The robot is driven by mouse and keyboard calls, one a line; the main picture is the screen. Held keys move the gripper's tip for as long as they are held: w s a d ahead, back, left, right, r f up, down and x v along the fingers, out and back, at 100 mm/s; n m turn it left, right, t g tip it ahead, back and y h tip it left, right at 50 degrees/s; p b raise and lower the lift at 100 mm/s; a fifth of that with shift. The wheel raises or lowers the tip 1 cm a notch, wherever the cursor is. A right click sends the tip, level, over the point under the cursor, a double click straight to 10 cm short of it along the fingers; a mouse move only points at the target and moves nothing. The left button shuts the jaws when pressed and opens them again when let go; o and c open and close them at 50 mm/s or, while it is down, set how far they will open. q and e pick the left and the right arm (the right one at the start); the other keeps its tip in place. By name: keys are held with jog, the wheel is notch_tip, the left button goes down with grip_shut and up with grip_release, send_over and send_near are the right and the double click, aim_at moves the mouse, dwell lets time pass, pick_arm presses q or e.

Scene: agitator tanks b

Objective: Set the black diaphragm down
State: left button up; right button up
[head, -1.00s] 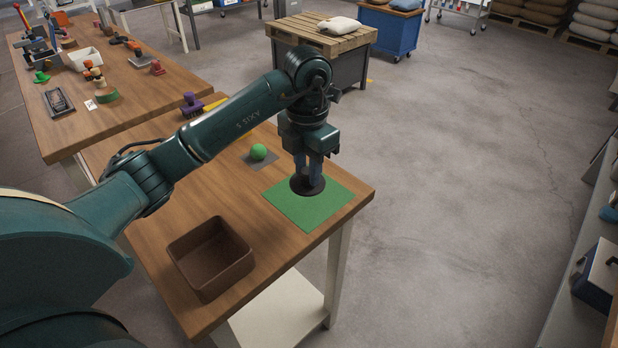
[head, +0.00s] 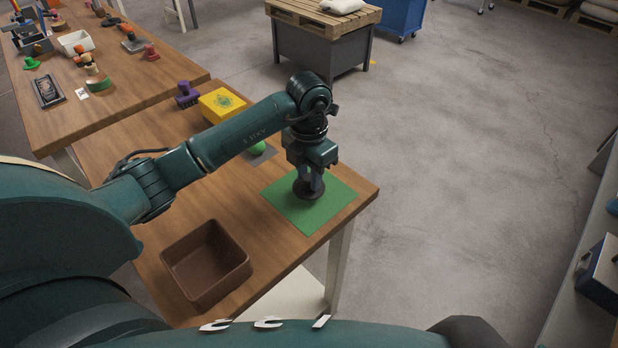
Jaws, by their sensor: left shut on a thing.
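The black diaphragm (head: 307,192) is a dark round disc at the green mat (head: 325,215) near the table's right corner. My left gripper (head: 310,180) points straight down and is shut on the diaphragm. The disc looks to be at or just above the mat; I cannot tell whether it touches. The gripper hides part of the disc's far side. My right gripper is not in view.
A brown open bin (head: 207,262) stands at the table's front. A green ball (head: 257,149) on a grey pad, a yellow box (head: 221,104) and a purple part (head: 186,95) lie behind my left arm. A cluttered table (head: 130,85) stands further back.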

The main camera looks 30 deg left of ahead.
pick_arm(q)
jog(key=shift+f, duration=0.95)
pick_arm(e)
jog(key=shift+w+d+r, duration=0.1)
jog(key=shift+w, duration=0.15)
pick_arm(q)
jog(key=shift+f, duration=0.1)
jog(key=o, duration=0.5)
jog(key=shift+f, duration=0.1)
jog(key=o, duration=0.5)
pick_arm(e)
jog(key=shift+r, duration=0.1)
